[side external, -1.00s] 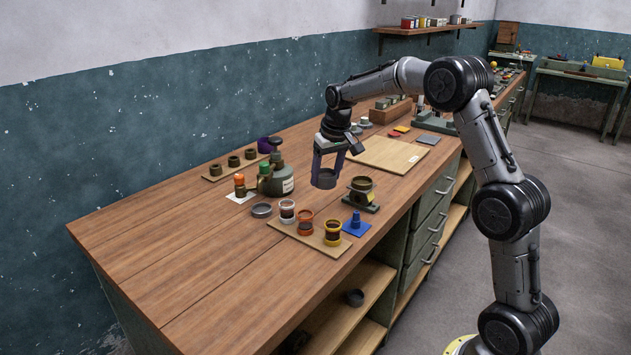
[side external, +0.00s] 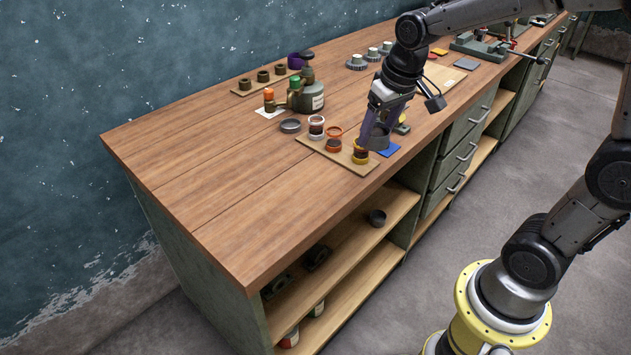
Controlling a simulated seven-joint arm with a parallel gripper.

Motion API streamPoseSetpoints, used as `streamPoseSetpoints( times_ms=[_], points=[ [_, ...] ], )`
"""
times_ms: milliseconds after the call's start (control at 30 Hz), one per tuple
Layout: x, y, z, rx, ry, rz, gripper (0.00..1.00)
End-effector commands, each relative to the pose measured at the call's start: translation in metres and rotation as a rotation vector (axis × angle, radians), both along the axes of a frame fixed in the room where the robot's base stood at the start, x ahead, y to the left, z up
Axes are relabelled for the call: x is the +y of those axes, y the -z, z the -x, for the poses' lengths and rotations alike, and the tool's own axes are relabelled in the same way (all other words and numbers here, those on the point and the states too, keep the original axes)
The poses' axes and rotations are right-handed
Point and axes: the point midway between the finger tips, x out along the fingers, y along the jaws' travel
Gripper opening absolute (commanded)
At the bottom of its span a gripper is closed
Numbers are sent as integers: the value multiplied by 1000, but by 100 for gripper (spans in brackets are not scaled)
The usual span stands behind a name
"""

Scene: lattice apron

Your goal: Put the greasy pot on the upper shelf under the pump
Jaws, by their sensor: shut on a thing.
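My gripper (side external: 376,128) is shut on a small dark grey cup (side external: 379,140), held near the bench's front edge, over or close to the yellow-rimmed jar (side external: 360,155). I cannot tell whether the cup touches anything.
Jars with white (side external: 316,124) and orange (side external: 334,135) rims stand on a thin board. A shallow grey dish (side external: 290,126) lies left of them. A blue piece (side external: 390,149) is right of my gripper. The bench's left part (side external: 210,155) is clear.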

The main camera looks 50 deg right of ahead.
Motion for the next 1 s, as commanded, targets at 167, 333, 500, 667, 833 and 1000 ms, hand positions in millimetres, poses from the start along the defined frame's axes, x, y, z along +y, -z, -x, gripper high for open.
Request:
streamPoseSetpoints(
  times_ms=[167, 333, 500, 667, 833, 1000],
  points=[
    [48, -5, 39, -4, -135, 0, 13],
    [69, -14, 49, -3, -206, 0, 13],
    [75, -8, 34, 3, -221, -1, 13],
    [77, 8, 0, 5, -220, 0, 13],
    [79, 25, -38, 4, -220, 0, 13],
    [81, 53, -63, 4, -220, 0, 13]
  ],
)
